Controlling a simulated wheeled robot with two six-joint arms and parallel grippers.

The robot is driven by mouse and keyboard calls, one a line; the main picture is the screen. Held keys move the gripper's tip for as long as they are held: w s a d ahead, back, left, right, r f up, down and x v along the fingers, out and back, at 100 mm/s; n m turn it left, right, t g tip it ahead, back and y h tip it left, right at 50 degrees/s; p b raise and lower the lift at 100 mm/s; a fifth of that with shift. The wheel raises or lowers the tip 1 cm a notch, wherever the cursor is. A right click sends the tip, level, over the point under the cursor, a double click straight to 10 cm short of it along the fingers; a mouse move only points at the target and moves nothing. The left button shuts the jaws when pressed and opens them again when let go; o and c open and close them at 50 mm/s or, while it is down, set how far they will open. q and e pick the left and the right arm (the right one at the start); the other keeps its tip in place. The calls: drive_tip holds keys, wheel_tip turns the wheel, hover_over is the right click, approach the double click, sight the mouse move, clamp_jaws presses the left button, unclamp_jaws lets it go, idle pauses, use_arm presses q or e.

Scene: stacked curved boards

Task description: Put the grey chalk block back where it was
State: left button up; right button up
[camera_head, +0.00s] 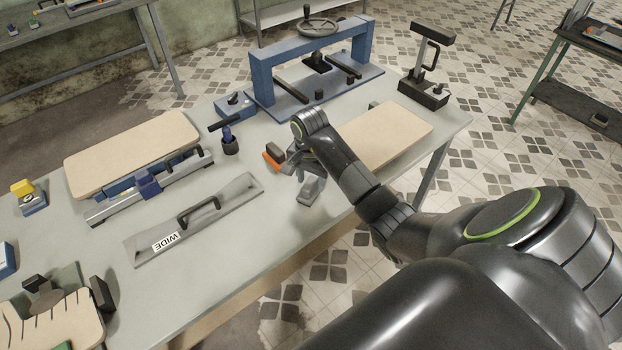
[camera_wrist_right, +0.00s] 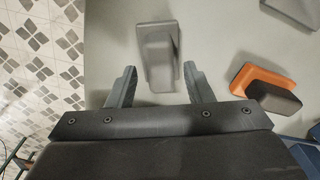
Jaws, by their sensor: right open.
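The grey chalk block (camera_head: 310,191) rests on the workbench near its front edge, just below my right gripper in the head view. In the right wrist view, the grey block (camera_wrist_right: 157,38) has a wide base and a narrower raised grip. My right gripper (camera_wrist_right: 160,82) is open, and the block's near end shows between its two fingertips. I cannot tell whether the fingers are level with the block or above it. In the head view the right gripper (camera_head: 297,161) is partly hidden by its own wrist. My left gripper is not in view.
An orange block with a dark top (camera_head: 273,156) sits close left of the right gripper. A pale board (camera_head: 395,137) lies to the right, a blue press frame (camera_head: 262,78) behind. A grey WIDE plate with a handle (camera_head: 236,192) lies left. Bench (camera_head: 225,245) is bare in front.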

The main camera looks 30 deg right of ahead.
sight(311, 180)
wheel_tip(311, 180, up, 4)
drive_tip(key=shift+f+b, duration=0.2)
drive_tip(key=shift+b, duration=0.1)
wheel_tip(311, 180, up, 8)
drive_tip(key=p, duration=0.7)
drive_tip(key=shift+a, duration=0.25)
